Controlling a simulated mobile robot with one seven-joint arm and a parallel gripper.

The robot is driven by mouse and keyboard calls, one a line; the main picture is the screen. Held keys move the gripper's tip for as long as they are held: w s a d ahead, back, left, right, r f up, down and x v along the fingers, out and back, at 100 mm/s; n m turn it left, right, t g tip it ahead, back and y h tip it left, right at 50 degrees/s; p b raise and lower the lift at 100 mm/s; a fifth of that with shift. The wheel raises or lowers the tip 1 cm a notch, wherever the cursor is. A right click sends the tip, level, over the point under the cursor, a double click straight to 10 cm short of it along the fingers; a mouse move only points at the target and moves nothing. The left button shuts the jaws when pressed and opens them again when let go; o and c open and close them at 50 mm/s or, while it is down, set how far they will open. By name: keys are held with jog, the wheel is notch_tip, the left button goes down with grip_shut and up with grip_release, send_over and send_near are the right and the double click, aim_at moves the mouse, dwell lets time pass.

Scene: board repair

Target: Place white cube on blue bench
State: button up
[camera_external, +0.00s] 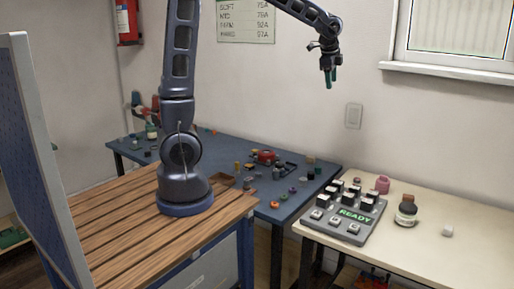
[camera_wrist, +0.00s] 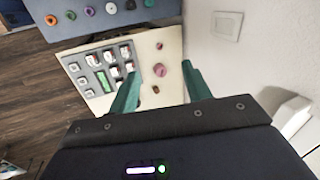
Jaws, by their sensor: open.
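My gripper (camera_external: 328,84) hangs high in the air above the tables, near the back wall, far from the cube. In the wrist view its two green fingers (camera_wrist: 162,76) are apart with nothing held between them.
Many small parts lie across the blue bench, including orange and purple rings. My arm's base stands on a slatted wooden table (camera_external: 130,226).

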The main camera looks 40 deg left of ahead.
jog(key=s+a+r+n, duration=0.3)
jog(key=s+a+n, duration=0.15)
jog(key=a, duration=0.65)
jog(key=s+a+f+n, duration=0.1)
jog(key=s+a+n, duration=0.5)
jog(key=s, duration=0.5)
jog(key=s+a+f+n, duration=0.2)
jog(key=s+a+n, duration=0.4)
jog(key=s+a, duration=0.4)
jog(key=shift+s+a+t, duration=0.4)
jog(key=shift+s, duration=0.55)
jog(key=shift+o, duration=0.9)
jog(key=shift+s+a+f, duration=0.1)
jog(key=shift+s+f, duration=0.05)
jog(key=shift+s, duration=0.15)
jog(key=shift+w, duration=0.1)
